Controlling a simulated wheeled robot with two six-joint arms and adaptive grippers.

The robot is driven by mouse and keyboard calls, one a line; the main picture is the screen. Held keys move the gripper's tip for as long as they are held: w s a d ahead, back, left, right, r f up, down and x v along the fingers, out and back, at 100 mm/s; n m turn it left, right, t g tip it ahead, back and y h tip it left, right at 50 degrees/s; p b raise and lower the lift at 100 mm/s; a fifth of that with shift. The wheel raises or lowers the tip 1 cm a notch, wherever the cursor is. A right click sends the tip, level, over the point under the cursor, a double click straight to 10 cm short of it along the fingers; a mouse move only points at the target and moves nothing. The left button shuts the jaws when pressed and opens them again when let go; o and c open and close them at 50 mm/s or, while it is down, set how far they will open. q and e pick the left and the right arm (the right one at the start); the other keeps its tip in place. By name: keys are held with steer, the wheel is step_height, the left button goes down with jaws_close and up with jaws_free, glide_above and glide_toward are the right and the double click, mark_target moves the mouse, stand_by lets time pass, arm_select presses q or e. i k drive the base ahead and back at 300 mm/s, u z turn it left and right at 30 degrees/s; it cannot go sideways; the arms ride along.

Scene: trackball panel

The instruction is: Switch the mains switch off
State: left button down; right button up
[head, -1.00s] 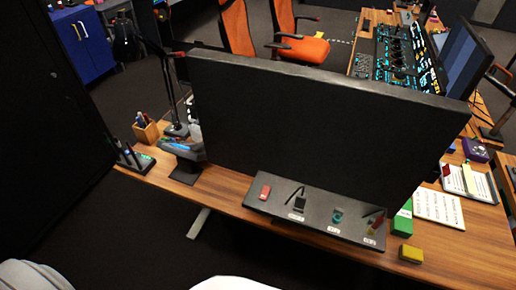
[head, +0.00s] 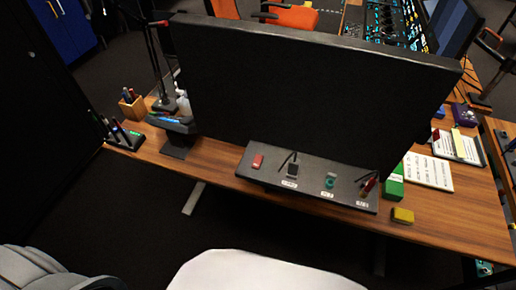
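A dark sloped panel (head: 260,178) stands at the front edge of the wooden desk, below a large black monitor. It carries a red switch-like part (head: 257,161) at its left end and a black part with a thin lever (head: 292,170). Further right are a teal ball-like part (head: 330,181) and a red-handled part (head: 368,186). Small white labels sit under some of them but are too small to read. I cannot tell for sure which is the mains switch or what position it is in. Neither of my grippers is in view.
The monitor (head: 310,95) rises directly behind the panel. A green box (head: 393,182) and a yellow block (head: 402,215) sit to the panel's right. A pen holder (head: 132,104) and a black stand with pens (head: 124,135) are at the desk's left end. Dark floor lies in front.

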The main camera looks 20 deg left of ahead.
mark_target(258, 160)
steer(key=k, duration=1.25)
steer(key=z, duration=0.3)
steer(key=i, duration=0.75)
steer(key=z, duration=0.45)
